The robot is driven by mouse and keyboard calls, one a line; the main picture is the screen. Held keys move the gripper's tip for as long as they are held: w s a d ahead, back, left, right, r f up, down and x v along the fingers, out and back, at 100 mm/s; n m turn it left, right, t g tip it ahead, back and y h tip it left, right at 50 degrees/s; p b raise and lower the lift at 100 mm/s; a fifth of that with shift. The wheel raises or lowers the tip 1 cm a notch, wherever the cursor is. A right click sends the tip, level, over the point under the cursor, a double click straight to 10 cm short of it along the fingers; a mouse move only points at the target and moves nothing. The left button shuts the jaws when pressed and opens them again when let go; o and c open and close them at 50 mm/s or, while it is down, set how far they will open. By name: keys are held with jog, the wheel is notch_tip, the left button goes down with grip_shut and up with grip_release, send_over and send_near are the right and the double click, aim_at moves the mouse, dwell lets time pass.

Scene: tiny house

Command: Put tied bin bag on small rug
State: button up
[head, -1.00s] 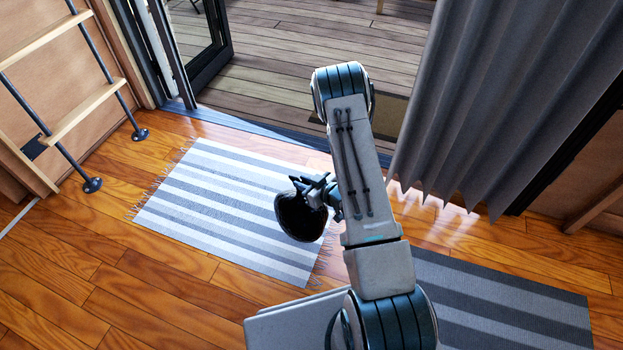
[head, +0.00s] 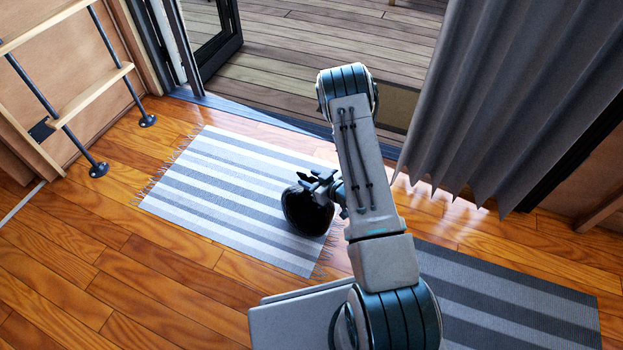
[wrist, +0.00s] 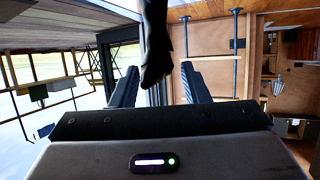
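The tied bin bag (head: 306,214) is black, glossy and rounded. In the head view it is at the right end of the small rug (head: 205,195), which is grey and white striped with fringed ends. Whether the bag's underside touches the rug cannot be made out. My gripper (head: 318,183) is at the top of the bag, over the same end of the rug. In the wrist view, my gripper (wrist: 157,82) has its fingers apart, with the bag's black neck (wrist: 156,45) between them and gaps visible on both sides.
A darker striped mat (head: 510,305) lies at the lower right, partly behind my arm. A grey curtain (head: 520,100) hangs at the right beside the open doorway to a wooden deck (head: 310,50). A ladder (head: 95,100) stands at the left. Wooden floor (head: 110,275) is clear at the lower left.

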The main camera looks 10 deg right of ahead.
jog(key=shift+r, duration=0.25)
jog(key=p+v, duration=0.5)
jog(key=v, duration=0.7)
jog(key=w+d+r+g+h, duration=0.25)
jog(key=w+r+h, duration=0.3)
jog(key=r, duration=0.35)
notch_tip(320, 180, up, 9)
jog(key=s+m+g+h, duration=0.2)
jog(key=m+h, duration=0.1)
jog(key=s+a+r+m+g, duration=0.1)
jog(key=s+a+r+g, duration=0.1)
jog(key=s, duration=0.4)
jog(key=s+a+r+m+g+y, duration=0.1)
jog(key=s+a+r, duration=0.3)
jog(key=s+r, duration=0.3)
jog(key=s+a+r+m+g, duration=0.1)
jog(key=s+a+r+g, duration=0.1)
jog(key=s+r, duration=0.3)
jog(key=shift+s+a+r+g, duration=0.3)
jog(key=shift+s+a, duration=0.5)
jog(key=shift+s, duration=0.4)
